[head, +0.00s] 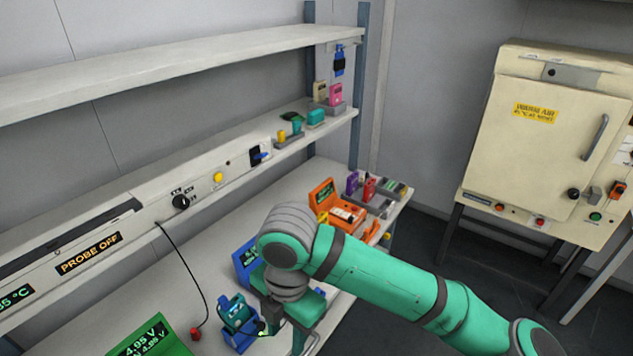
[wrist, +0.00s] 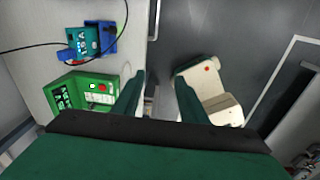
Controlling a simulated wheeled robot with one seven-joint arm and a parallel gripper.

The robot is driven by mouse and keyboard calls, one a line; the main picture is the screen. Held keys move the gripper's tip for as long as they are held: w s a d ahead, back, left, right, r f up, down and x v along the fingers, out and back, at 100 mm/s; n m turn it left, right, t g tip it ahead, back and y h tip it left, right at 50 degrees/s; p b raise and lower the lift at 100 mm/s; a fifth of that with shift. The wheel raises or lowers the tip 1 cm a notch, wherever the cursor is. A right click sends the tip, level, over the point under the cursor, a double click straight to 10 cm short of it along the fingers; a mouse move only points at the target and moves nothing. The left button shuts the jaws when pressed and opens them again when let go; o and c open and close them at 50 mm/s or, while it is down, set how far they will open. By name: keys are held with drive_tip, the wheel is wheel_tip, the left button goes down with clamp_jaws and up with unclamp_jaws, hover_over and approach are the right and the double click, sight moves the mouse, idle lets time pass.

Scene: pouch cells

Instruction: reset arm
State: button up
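My gripper (head: 303,343) is low over the front edge of the bench in the head view, at the end of my green arm. In the wrist view my gripper (wrist: 158,98) has its two dark green fingers spread apart with nothing between them. Below the gap lie the bench edge and the dark floor. A blue holder with a teal pouch cell (wrist: 88,41) stands on the bench at upper left of the wrist view, apart from the fingers. It also shows left of my gripper in the head view (head: 238,313).
A green meter (wrist: 82,96) sits left of the fingers, near the bench edge. An orange device (head: 343,213) and a grey rack (head: 385,200) stand farther back. A cream warm-air cabinet (head: 545,140) is at right. A shelf (head: 230,152) runs above the bench.

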drive_tip(key=w+a+r+m+t+y, duration=0.25)
drive_tip(key=a+y, duration=0.25)
drive_tip(key=a, duration=0.3)
drive_tip(key=w+a+r+m+t+y, duration=0.2)
drive_tip(key=a+m+y, duration=0.2)
drive_tip(key=a, duration=0.3)
drive_tip(key=w+a+r+m+t+y, duration=0.25)
drive_tip(key=a+y, duration=0.25)
drive_tip(key=a, duration=0.3)
drive_tip(key=s+d+f+m+t+h, duration=0.3)
drive_tip(key=d+f+m+t+h, duration=0.2)
drive_tip(key=d+f+m, duration=0.4)
drive_tip(key=s+d+f+m+t+h, duration=0.3)
drive_tip(key=d+f+m+t+h, duration=0.25)
drive_tip(key=f+m, duration=0.45)
drive_tip(key=s+d+f+h, duration=0.1)
drive_tip(key=s+d, duration=0.3)
drive_tip(key=s, duration=0.4)
drive_tip(key=s+d+f+g+h, duration=0.1)
drive_tip(key=s+d+f+h, duration=0.1)
drive_tip(key=s+d, duration=0.3)
drive_tip(key=s+d+f+g+h, duration=0.1)
drive_tip(key=s+d, duration=0.4)
drive_tip(key=s, duration=0.7)
drive_tip(key=shift+f, duration=0.8)
